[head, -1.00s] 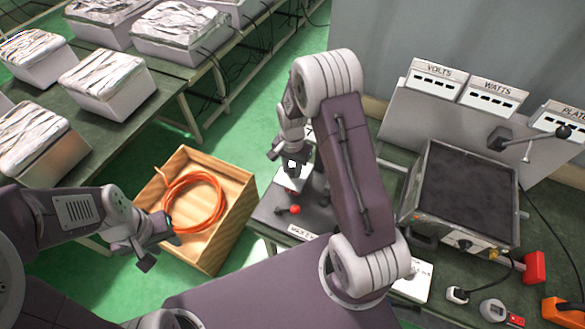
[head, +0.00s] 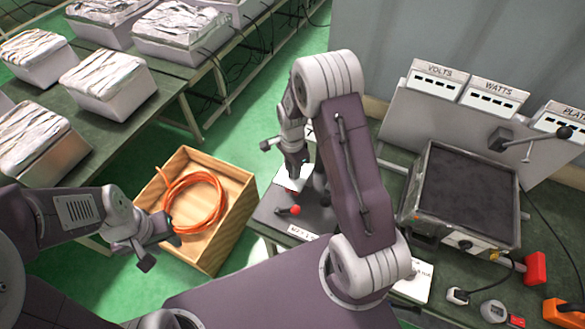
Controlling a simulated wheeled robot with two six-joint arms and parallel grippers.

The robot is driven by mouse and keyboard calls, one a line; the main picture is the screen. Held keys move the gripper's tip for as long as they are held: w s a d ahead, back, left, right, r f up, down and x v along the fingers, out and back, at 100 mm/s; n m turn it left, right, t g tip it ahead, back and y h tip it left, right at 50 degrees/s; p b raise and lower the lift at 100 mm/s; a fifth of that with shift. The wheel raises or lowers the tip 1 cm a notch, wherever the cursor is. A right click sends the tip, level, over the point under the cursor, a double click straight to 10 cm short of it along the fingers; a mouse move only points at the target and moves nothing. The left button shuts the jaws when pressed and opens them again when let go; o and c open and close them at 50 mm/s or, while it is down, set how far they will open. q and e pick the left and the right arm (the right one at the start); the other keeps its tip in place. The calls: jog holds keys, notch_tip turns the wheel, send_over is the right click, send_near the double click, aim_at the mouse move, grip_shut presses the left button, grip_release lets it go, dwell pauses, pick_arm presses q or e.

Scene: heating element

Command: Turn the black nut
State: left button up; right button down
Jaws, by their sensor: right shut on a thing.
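My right gripper (head: 296,168) reaches down over the dark device (head: 268,212) near the middle of the head view. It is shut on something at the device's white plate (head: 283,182). That thing is hidden by the fingers; its place fits the black nut, which I cannot make out separately. A lever with a red knob (head: 295,210) is just in front of the gripper. My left gripper (head: 158,243) is open and empty, beside the wooden crate.
The wooden crate (head: 238,215) holds a coiled orange hose (head: 190,203). A heater box (head: 465,195) stands on the right bench, with a black-knobbed lever (head: 530,142) behind it. Foil-covered trays (head: 108,85) fill the left tables. Green floor (head: 235,120) lies between.

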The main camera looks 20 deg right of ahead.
jog(key=shift+s+f, duration=0.2)
jog(key=shift+s, duration=0.05)
jog(key=c, duration=1.1)
grip_release()
jog(key=shift+w+a+r, duration=0.1)
jog(key=shift+w, duration=0.05)
jog(key=shift+r, duration=0.25)
notch_tip(320, 180, up, 9)
jog(key=shift+f+b, duration=0.2)
jog(key=shift+b, duration=0.25)
